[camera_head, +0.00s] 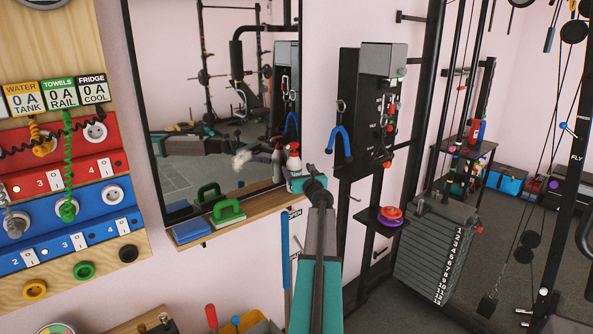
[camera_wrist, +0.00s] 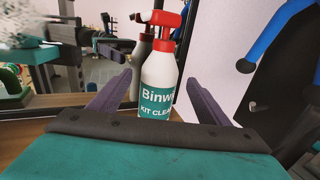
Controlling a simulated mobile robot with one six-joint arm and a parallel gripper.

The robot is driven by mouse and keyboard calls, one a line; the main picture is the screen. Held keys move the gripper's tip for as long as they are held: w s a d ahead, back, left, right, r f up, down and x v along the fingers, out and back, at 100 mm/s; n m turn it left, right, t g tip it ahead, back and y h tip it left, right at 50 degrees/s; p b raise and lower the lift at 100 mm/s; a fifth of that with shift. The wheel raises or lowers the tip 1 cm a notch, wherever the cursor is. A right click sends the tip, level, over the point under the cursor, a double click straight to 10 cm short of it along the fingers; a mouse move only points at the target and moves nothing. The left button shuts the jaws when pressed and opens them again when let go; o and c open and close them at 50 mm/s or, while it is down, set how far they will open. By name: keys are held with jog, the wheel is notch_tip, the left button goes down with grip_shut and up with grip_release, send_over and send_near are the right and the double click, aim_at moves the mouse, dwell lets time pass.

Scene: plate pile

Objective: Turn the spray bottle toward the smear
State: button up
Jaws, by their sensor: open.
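The spray bottle (camera_head: 294,160) is white with a red head and a teal label. It stands upright on the wooden shelf below the mirror and also shows large in the wrist view (camera_wrist: 158,72). Its exact nozzle direction is hard to tell. The pale smear (camera_head: 241,159) is on the mirror, left of the bottle, and shows at the wrist view's upper left (camera_wrist: 28,24). My gripper (camera_wrist: 159,80) is open, its fingers on either side of the bottle's lower body in that view. I see no clear contact. In the head view my arm hides the bottle's base.
On the shelf (camera_head: 262,204) left of the bottle are a green-handled tool (camera_head: 228,210) and a blue block (camera_head: 190,231). The mirror (camera_head: 190,100) stands close behind, reflecting the bottle.

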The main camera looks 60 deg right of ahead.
jog(key=b+v, duration=0.1)
jog(key=v, duration=1)
jog(key=shift+b, duration=0.3)
jog(key=shift+s+a, duration=0.15)
dwell(0.4)
